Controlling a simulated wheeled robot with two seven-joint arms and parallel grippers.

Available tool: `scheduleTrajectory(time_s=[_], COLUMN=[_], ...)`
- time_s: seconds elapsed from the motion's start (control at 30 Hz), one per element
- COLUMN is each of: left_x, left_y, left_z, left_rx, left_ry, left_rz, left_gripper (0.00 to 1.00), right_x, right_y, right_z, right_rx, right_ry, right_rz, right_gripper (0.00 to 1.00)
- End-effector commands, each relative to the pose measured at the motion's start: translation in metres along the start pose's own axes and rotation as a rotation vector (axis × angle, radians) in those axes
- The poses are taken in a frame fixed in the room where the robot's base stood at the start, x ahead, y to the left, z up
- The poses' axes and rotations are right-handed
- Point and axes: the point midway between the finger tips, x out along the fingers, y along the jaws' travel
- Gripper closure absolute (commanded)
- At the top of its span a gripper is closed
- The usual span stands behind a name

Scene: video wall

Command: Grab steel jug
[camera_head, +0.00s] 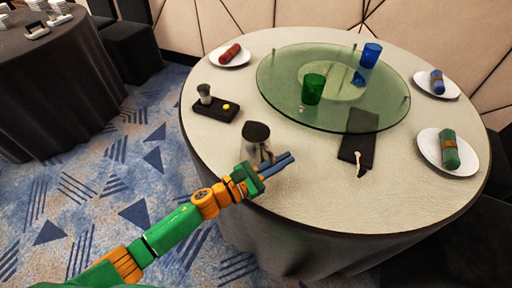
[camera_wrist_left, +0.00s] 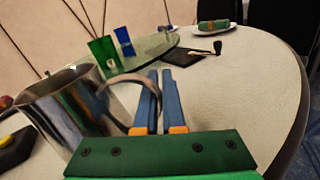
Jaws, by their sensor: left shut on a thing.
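The steel jug (camera_head: 257,146) stands upright near the front left of the round table, its dark opening facing up. In the left wrist view the shiny jug (camera_wrist_left: 62,112) fills the left side, with its curved handle reaching toward my fingers. My left gripper (camera_head: 278,165) comes in from the left, in front of the jug. In the left wrist view its two blue fingers (camera_wrist_left: 157,100) are close together on the outer curve of the handle, shut on it. The exact contact is partly hidden by the fingers. My right gripper is not in view.
A glass turntable (camera_head: 285,78) holds green (camera_head: 314,88) and blue glasses (camera_head: 371,55). A black tray (camera_head: 228,112) with a small cup sits left of the jug. A dark folder (camera_head: 354,150) lies to the right. Plates with rolled napkins line the rim. The front tabletop is clear.

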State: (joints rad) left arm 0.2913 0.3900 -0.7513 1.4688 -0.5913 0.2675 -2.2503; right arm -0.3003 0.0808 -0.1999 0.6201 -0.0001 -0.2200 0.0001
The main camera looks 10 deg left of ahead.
Motion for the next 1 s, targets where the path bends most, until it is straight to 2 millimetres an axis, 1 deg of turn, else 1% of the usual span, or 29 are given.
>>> scheduleTrajectory(time_s=[0.73,0.87,1.0], left_x=[0.000,0.000,0.000], left_y=[0.001,0.002,0.004], left_z=[0.002,0.008,0.023], left_rx=[0.002,0.004,0.004], left_ry=[-0.001,0.000,-0.001], left_rz=[0.000,0.000,-0.001], left_gripper=[1.00,1.00,1.00], right_x=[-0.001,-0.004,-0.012], right_y=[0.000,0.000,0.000], right_z=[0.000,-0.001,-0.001], right_rx=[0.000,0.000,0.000], right_ry=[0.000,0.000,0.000], right_rz=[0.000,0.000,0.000], right_gripper=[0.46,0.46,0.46])
